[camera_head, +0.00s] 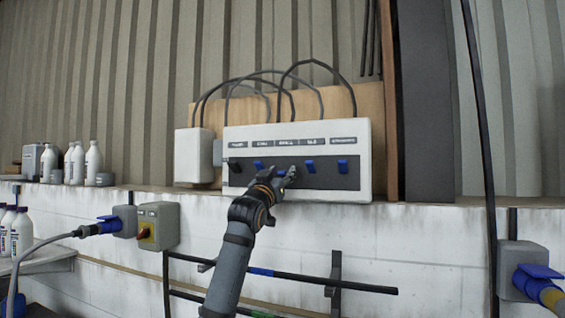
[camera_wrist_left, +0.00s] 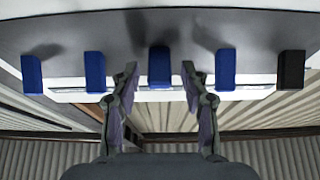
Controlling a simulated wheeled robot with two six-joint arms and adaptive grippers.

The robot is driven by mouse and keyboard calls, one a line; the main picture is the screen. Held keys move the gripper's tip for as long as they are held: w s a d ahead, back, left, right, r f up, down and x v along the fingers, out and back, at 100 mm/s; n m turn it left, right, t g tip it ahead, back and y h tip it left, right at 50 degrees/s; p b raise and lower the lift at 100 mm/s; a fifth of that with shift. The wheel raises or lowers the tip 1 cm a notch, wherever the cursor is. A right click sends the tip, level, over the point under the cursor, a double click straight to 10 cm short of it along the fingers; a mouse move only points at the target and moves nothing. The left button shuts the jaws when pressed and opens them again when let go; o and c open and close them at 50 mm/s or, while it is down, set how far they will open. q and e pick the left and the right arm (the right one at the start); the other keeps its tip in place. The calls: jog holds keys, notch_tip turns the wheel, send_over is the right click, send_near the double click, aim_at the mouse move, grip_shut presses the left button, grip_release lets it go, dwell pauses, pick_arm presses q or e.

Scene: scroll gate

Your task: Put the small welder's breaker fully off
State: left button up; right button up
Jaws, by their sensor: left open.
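A white breaker panel (camera_head: 365,150) on the wall ledge has a dark strip with a row of levers. In the head view a black lever (camera_head: 234,165) is at the left end, with blue levers (camera_head: 310,166) to its right. The labels above are too small to read surely, so I cannot tell which is the small welder's. My left gripper (camera_head: 286,175) is at the middle lever and partly hides it. In the left wrist view the open fingers stand either side of the middle blue lever (camera_wrist_left: 160,66), with gaps on both sides. The black lever (camera_wrist_left: 291,70) is at the right there.
A small white box (camera_head: 194,156) adjoins the panel's left side, and dark cables loop above. White bottles (camera_head: 93,162) stand on the ledge at left. A grey switch box (camera_head: 158,226) and a dark rail (camera_head: 300,279) are below. Neighbouring levers flank my fingers closely.

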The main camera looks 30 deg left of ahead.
pick_arm(q)
jog(key=shift+w+r, duration=0.35)
jog(key=shift+w, duration=0.1)
jog(key=shift+a+f, duration=0.1)
jog(key=shift+c, duration=0.2)
